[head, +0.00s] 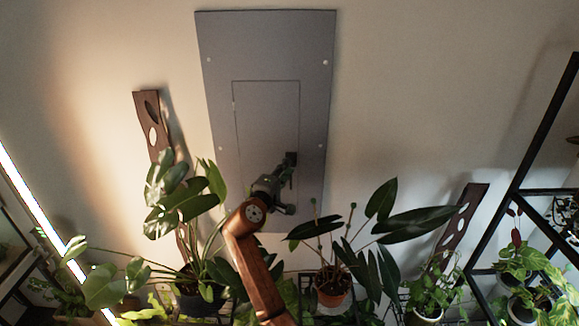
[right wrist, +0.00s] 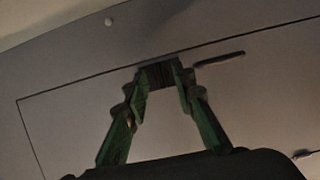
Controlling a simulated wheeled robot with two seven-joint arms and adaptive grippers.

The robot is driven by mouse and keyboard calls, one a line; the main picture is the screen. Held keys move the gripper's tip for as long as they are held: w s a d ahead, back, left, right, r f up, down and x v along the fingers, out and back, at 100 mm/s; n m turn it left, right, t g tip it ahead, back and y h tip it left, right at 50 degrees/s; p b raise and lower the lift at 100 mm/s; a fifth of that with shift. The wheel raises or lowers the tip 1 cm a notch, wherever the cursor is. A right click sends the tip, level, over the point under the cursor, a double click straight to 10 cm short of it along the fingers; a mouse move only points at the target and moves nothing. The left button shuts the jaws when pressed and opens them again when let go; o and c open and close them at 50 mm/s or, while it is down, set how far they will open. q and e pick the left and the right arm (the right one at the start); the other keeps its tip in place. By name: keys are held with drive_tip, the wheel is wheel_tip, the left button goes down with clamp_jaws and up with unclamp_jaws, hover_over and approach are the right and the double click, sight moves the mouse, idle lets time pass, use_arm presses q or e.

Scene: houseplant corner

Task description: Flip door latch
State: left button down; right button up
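A tall grey wall panel (head: 222,62) with an outlined door (head: 265,108) fills the middle of the head view. A small dark latch (head: 291,158) sits at the door's right side. My right gripper (head: 288,170) is at the panel beside the latch. In the right wrist view, the latch (right wrist: 160,75) is a dark block straight ahead at the tips of my right gripper (right wrist: 161,84). Its green fingers stand apart, one towards each side of the latch. Whether they touch it cannot be told. My left gripper is not in view.
Potted plants stand below the panel: a broad-leaved one (head: 183,205) on the left, another (head: 332,290) right of my arm. Dark wooden boards (head: 152,120) lean at the wall. A black shelf frame (head: 535,135) stands at right.

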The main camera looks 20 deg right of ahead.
drive_tip(key=v, duration=0.6)
drive_tip(key=shift+d+f, duration=0.1)
drive_tip(key=shift+d, duration=0.05)
